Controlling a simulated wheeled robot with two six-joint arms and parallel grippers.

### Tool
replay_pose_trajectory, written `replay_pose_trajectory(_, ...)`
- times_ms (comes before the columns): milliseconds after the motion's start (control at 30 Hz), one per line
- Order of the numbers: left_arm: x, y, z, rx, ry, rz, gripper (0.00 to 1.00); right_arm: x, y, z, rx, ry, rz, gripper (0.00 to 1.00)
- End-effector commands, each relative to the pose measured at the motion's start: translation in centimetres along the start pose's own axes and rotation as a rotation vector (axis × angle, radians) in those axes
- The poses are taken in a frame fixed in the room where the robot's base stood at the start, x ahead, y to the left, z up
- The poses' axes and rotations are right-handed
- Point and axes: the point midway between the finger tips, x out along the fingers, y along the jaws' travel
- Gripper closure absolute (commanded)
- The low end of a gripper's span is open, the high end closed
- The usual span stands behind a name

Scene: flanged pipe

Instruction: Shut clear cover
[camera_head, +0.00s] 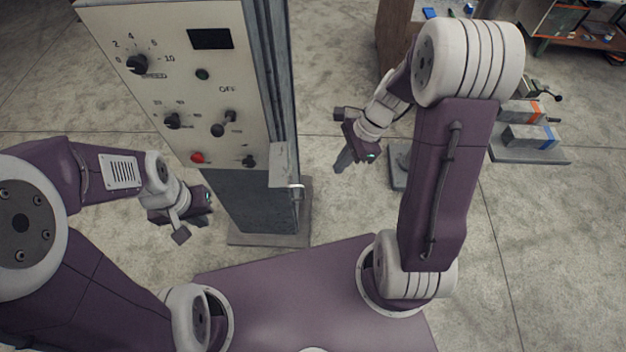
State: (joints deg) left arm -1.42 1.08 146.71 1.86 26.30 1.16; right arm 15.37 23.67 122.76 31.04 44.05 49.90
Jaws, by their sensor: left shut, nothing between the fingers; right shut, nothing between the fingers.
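A pale control panel (185,75) stands upright on a grey pedestal, with dials, a dark display, a toggle lever and a red button (197,158). A small pale grey plate (283,160) sticks out at the panel's lower right edge, above a short metal rod. I cannot tell whether this plate is the clear cover, and no other cover shows clearly. My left gripper (190,229) is shut and empty, low and left of the pedestal. My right gripper (343,162) is shut and empty, to the right of the plate and apart from it.
The pedestal's base plate (268,240) rests on the concrete floor just beyond my purple base. At the right, a low stand (530,154) holds blocks with orange and blue bands. A brown cabinet (395,30) and a shelf (575,45) stand farther back.

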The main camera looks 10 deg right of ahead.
Motion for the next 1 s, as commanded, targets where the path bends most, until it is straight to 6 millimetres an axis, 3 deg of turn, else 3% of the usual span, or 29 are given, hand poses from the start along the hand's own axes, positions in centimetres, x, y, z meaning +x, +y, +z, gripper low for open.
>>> replay_pose_trajectory(433, 1.2, 0.0, 0.1, 0.000, 0.001, 0.000, 1.00, 9.6, 0.2, -0.1, 0.001, 0.001, 0.006, 1.00)
replay_pose_trajectory(500, 0.3, 0.0, 0.0, 0.000, 0.001, 0.000, 1.00, 9.4, 0.1, 1.5, -0.005, 0.001, 0.004, 1.00)
replay_pose_trajectory(667, 0.0, 0.0, 0.0, 0.000, 0.001, 0.000, 1.00, 10.2, 0.1, 3.2, -0.002, 0.001, 0.003, 1.00)
replay_pose_trajectory(1000, 0.0, 0.0, 0.0, 0.000, 0.001, 0.000, 1.00, 10.5, 0.1, 3.7, 0.001, 0.001, 0.001, 1.00)
